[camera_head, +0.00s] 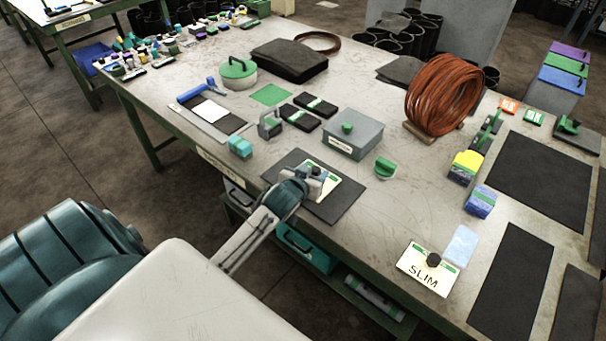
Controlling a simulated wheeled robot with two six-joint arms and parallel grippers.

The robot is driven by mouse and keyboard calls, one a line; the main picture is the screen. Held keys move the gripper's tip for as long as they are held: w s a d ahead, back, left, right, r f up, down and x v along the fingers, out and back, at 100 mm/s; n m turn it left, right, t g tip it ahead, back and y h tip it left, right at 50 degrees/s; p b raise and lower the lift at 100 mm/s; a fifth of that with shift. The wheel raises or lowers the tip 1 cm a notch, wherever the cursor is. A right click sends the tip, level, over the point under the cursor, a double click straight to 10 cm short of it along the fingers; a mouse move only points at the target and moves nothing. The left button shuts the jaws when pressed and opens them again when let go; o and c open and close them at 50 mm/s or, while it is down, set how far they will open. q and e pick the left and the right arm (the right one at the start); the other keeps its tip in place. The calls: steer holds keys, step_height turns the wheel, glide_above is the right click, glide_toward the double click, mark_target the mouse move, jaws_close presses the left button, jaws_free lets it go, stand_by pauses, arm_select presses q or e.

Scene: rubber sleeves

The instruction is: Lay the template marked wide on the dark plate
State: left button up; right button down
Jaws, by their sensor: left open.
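A dark plate (338,209) lies near the table's front edge, in the middle of the view. A pale template (326,192) with green marks lies over the plate; its lettering is hidden by my gripper, so I cannot read it. My left gripper (316,172) is open at the template's upper part, around or just above its knob; I cannot tell if it touches. Another pale template (416,273), marked SLIM, with a black knob, lies at the front right. My right gripper is not in view.
A grey lidded box (352,140) and a green-handled object (385,167) stand just behind the plate. A teal block (240,147) is to its left. A brown coil (443,96) stands farther back. Dark mats (512,282) cover the right side. Table between plate and SLIM template is clear.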

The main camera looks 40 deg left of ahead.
arm_select(q)
steer(key=b+v, duration=0.1)
steer(key=v, duration=0.8)
steer(key=shift+s, duration=0.1)
steer(key=s+d+f+m+g+h, duration=0.1)
steer(key=s+d+f+g, duration=0.15)
steer(key=s, duration=0.55)
steer(key=s+d+f+m+g, duration=0.1)
steer(key=s+d+f+g, duration=0.1)
steer(key=s+f+g, duration=0.35)
steer(key=s+d+f+m+g+h, duration=0.1)
steer(key=s+d+g, duration=0.15)
steer(key=s, duration=0.75)
steer(key=s+a+f+x, duration=0.1)
steer(key=s+x, duration=0.2)
steer(key=x, duration=1)
steer(key=s+x, duration=0.3)
steer(key=x, duration=1)
steer(key=s+a+f+g, duration=0.1)
steer(key=s+a+f, duration=0.1)
steer(key=s+f, duration=1.5)
step_height(320, 180, down, 5)
steer(key=shift+r+n, duration=0.1)
steer(key=shift+n, duration=0.2)
